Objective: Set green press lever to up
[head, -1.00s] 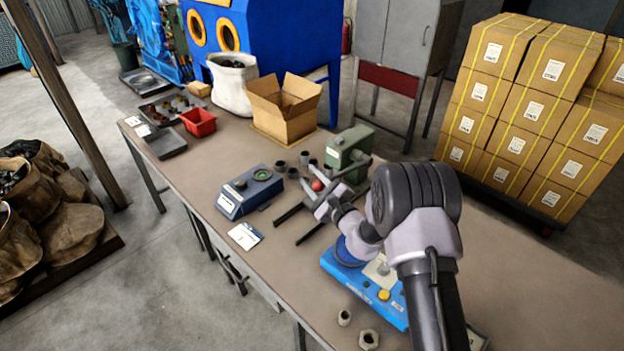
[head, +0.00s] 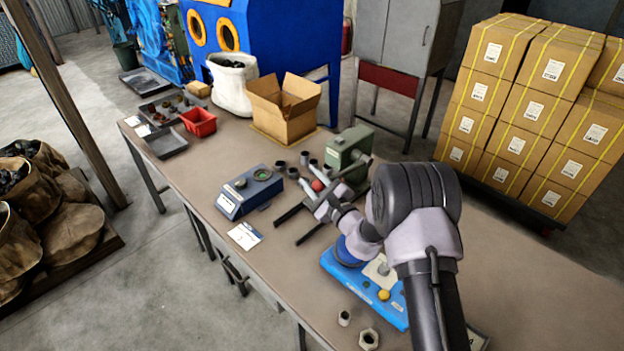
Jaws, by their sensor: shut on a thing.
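The green press (head: 348,150) stands on the workbench, partly behind my arm. A red ball knob (head: 317,185), which appears to be the end of its lever, shows low in front of the press. My gripper (head: 318,189) is at this knob and is shut on it, with the fingers on either side. The lever's shaft is mostly hidden by my gripper and the press, so its exact angle is hard to tell.
A blue gauge box (head: 245,192) sits left of the press on the workbench (head: 190,178). Several small grey sleeves stand beside the press. A blue device (head: 345,280) lies under my arm. An open carton (head: 285,125) and a red bin (head: 199,122) stand farther back.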

